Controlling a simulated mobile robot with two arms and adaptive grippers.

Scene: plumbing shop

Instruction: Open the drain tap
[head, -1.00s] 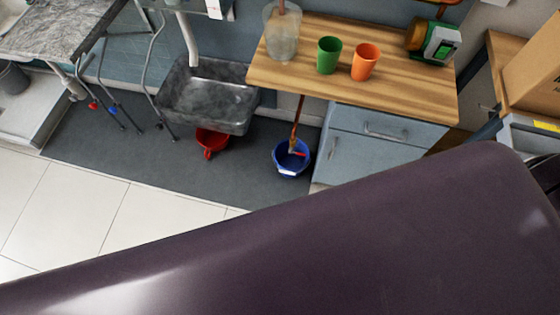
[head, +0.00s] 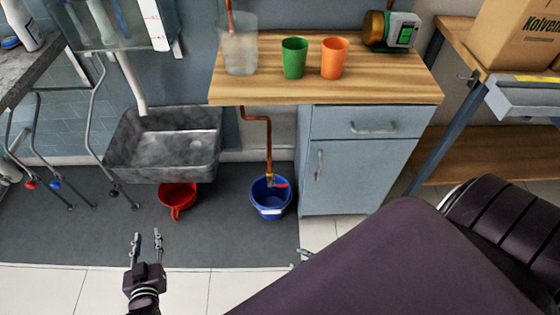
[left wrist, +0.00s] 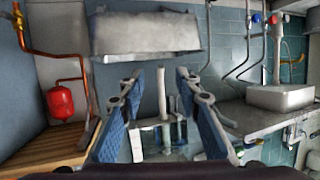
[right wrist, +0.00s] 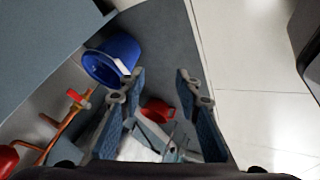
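The drain tap (head: 281,185), with a red handle, is at the low end of a copper pipe (head: 268,135), over a blue bucket (head: 270,203). In the right wrist view the tap (right wrist: 77,98) is left of my right gripper (right wrist: 160,77), which is open, empty and apart from it; the blue bucket (right wrist: 112,58) is at upper left. In the head view only a fingertip of my right gripper (head: 300,258) shows beside my dark arm. My left gripper (head: 146,242) is open and empty over the floor, left of the bucket. It also appears open in the left wrist view (left wrist: 160,76).
A red bucket (head: 178,197) stands under the grey sink (head: 165,150). A grey cabinet (head: 355,165) is right of the blue bucket. The wooden counter (head: 340,88) above carries a green cup (head: 294,57) and an orange cup (head: 335,57). Floor in front of the buckets is clear.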

